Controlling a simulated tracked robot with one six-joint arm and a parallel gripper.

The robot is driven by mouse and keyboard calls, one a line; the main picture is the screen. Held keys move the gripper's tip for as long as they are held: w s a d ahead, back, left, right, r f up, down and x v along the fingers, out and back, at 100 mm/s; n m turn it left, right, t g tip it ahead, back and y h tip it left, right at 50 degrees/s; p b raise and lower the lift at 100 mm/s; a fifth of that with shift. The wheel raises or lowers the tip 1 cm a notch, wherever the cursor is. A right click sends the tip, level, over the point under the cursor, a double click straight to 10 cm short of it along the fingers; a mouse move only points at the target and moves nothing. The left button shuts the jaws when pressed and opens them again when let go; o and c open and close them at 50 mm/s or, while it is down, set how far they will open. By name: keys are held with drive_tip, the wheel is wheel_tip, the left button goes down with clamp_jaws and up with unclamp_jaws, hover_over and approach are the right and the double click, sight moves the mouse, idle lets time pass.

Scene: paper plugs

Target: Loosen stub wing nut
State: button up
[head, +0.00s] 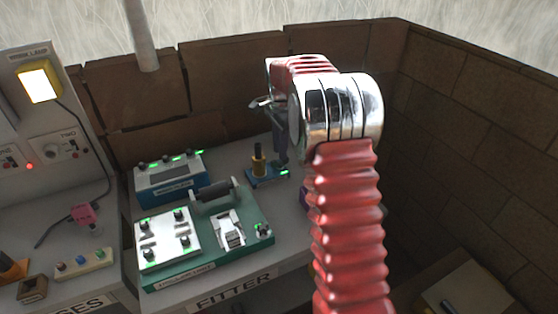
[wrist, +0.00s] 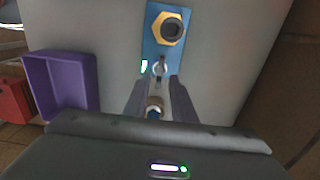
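A silver wing nut (wrist: 160,68) sits on a small blue base plate (wrist: 153,50), beside a green light. On the same plate stands a gold hex collar (wrist: 168,28) with a dark post. In the head view the blue plate (head: 258,181) carries the upright black and orange post (head: 259,160); the wing nut is too small to make out there. My gripper (wrist: 159,85) is open. Its two fingers point at the wing nut, with the tips just short of it in the picture; I cannot tell the depth. In the head view my gripper (head: 281,150) hangs right of the post.
A purple open box (wrist: 62,82) stands left of my gripper in the wrist view. In the head view a green fixture (head: 205,268) with a white plate and a blue box (head: 170,187) stand to the left. Brick walls close the back and right.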

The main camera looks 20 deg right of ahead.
sight(280, 162)
drive_tip(key=shift+f, duration=1.6)
clamp_jaws()
